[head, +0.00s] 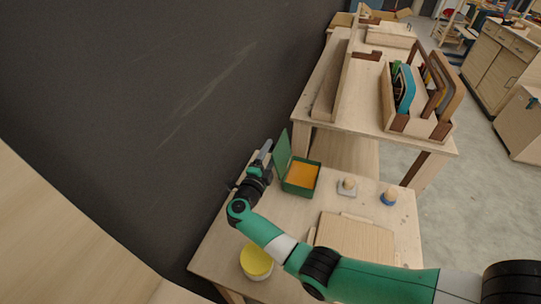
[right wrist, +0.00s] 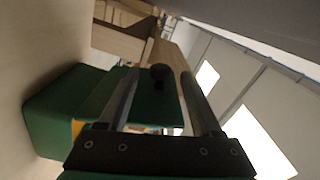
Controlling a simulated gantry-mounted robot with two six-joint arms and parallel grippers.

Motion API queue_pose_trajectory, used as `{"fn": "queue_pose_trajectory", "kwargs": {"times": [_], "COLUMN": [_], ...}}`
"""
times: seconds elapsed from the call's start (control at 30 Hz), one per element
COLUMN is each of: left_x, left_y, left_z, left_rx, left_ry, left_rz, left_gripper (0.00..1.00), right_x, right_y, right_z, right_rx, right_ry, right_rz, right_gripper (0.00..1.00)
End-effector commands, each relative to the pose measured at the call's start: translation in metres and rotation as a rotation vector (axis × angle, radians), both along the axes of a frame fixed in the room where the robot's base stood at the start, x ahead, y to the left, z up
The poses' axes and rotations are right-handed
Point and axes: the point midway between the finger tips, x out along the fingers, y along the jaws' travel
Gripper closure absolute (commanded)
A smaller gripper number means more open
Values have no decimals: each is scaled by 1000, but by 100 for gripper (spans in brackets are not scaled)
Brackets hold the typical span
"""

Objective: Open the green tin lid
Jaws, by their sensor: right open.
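The green tin (head: 301,176) stands on the low wooden table, with an orange-yellow inside showing. Its green lid (head: 281,157) stands raised, roughly upright, along the tin's left side. My right gripper (head: 266,147) is open, just left of the lid on its outer side; whether it touches the lid I cannot tell. In the right wrist view, my two fingers (right wrist: 160,74) are spread, with dark green surface behind and between them. A large green part (right wrist: 60,112) shows at left, with a sliver of yellow beside it. My left gripper is not in view.
A dark wall (head: 150,90) rises close to the left of the gripper. On the table are a yellow-topped round container (head: 257,261), a wooden board (head: 355,240), and two small knobbed pieces, one grey-based (head: 347,187) and one blue-based (head: 389,197). A higher table stands behind.

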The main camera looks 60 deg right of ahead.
Motion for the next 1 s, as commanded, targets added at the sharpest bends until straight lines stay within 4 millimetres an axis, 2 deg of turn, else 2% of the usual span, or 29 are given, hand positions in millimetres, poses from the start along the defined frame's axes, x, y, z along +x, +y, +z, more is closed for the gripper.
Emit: {"fn": "queue_pose_trajectory", "kwargs": {"times": [0.1, 0.33, 0.37, 0.7, 1.0], "left_x": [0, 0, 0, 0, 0], "left_y": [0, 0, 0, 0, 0], "left_z": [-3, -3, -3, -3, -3], "left_rx": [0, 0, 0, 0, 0], "left_ry": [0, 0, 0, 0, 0], "left_rz": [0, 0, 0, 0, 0], "left_gripper": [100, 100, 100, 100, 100], "right_x": [1, 1, 1, 1, 1], "right_y": [-8, -9, -9, -9, -9], "right_z": [0, 1, 1, 1, 1], "right_rx": [-1, -1, -1, -1, -1], "right_ry": [-1, -1, -1, -1, -1], "right_rz": [0, 1, 1, 1, 1], "right_gripper": [34, 34, 38, 99, 100]}}
